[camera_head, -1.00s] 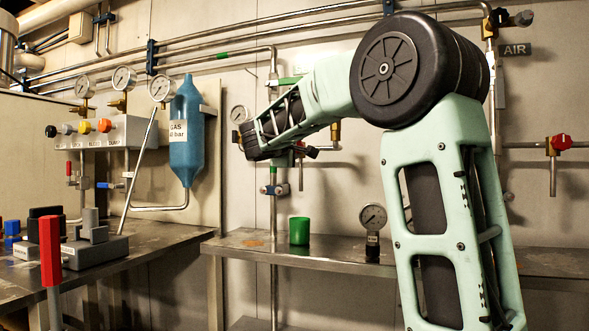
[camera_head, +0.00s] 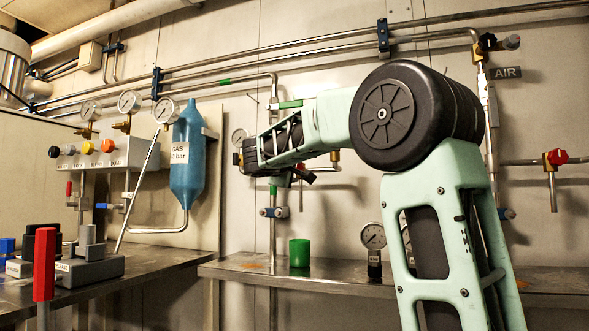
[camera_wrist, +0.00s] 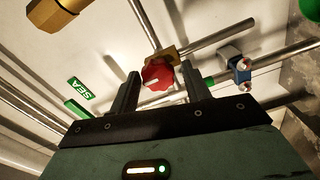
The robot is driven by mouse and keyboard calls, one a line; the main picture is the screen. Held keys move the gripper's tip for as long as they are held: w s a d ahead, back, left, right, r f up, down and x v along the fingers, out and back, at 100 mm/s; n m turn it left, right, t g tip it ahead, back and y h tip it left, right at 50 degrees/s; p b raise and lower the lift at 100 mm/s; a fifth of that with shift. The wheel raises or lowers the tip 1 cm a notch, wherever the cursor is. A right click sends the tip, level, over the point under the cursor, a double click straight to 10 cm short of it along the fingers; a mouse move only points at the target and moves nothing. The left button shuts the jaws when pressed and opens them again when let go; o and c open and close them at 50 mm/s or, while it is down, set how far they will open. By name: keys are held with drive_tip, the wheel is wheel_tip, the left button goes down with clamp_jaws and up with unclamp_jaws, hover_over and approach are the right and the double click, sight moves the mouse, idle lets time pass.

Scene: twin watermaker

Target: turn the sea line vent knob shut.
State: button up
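The red sea line vent knob (camera_wrist: 157,74) shows in the wrist view on a brass fitting, with a pale mark on its face. A green SEA label (camera_wrist: 81,89) lies to its left. My gripper (camera_wrist: 161,84) is open, with one dark finger on each side of the knob. The knob sits in the gap near the fingertips; I cannot tell whether either finger touches it.
In the head view, a green cup (camera_head: 300,253) and a gauge (camera_head: 373,237) stand on the shelf below my arm. Another red knob (camera_head: 557,157) is at the far right.

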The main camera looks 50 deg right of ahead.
drive_tip(key=shift+r, duration=0.1)
drive_tip(key=p+v, duration=0.2)
drive_tip(key=v, duration=1.5)
drive_tip(key=shift+s+a, duration=0.15)
drive_tip(key=shift+a, duration=0.05)
